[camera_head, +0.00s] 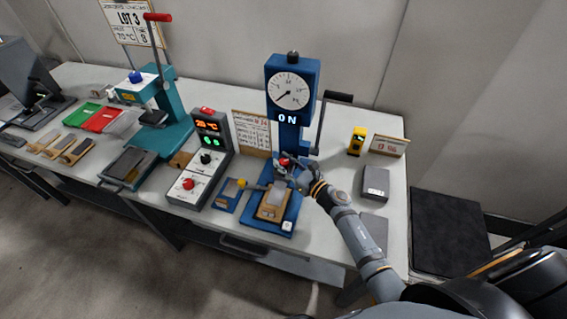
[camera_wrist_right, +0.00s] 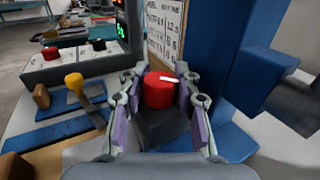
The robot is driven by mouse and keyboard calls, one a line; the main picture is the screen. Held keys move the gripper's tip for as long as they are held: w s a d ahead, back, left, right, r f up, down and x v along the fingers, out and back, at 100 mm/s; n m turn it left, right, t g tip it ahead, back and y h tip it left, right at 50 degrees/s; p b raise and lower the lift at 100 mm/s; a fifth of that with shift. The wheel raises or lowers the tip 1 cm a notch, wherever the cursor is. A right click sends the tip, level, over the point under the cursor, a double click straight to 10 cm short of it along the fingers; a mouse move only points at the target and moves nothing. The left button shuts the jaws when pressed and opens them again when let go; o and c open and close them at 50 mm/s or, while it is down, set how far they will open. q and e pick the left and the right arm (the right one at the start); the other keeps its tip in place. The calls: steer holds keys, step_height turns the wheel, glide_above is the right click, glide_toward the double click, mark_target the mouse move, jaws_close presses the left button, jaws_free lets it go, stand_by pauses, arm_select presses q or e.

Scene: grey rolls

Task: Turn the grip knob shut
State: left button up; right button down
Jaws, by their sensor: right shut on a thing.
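The grip knob is a red knob with a white mark line (camera_wrist_right: 159,90) on the blue test stand (camera_head: 292,75). In the head view the knob (camera_head: 284,161) shows partly, at the foot of the stand's column. My right gripper (camera_head: 292,169) reaches it from the right. In the right wrist view its two fingers (camera_wrist_right: 159,82) stand on either side of the knob, shut on it. The stand carries a round dial, and its display reads 0 N. My left gripper is not in view.
A control box (camera_head: 201,158) with a red knob stands left of the stand. A wooden block (camera_head: 272,203) lies on the blue base. A black crank handle (camera_head: 338,97) juts out right of the column. A yellow device (camera_head: 356,141) and a grey block (camera_head: 375,183) stand to the right.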

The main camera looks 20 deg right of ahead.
steer(key=shift+f, duration=0.1)
steer(key=c, duration=1.2)
jaws_free()
steer(key=shift+s, duration=0.1)
steer(key=shift+d, duration=0.1)
steer(key=shift+s+d, duration=0.1)
steer(key=shift+s, duration=0.05)
steer(key=v, duration=1.1)
steer(key=shift+s, duration=0.35)
steer(key=shift+d, duration=0.1)
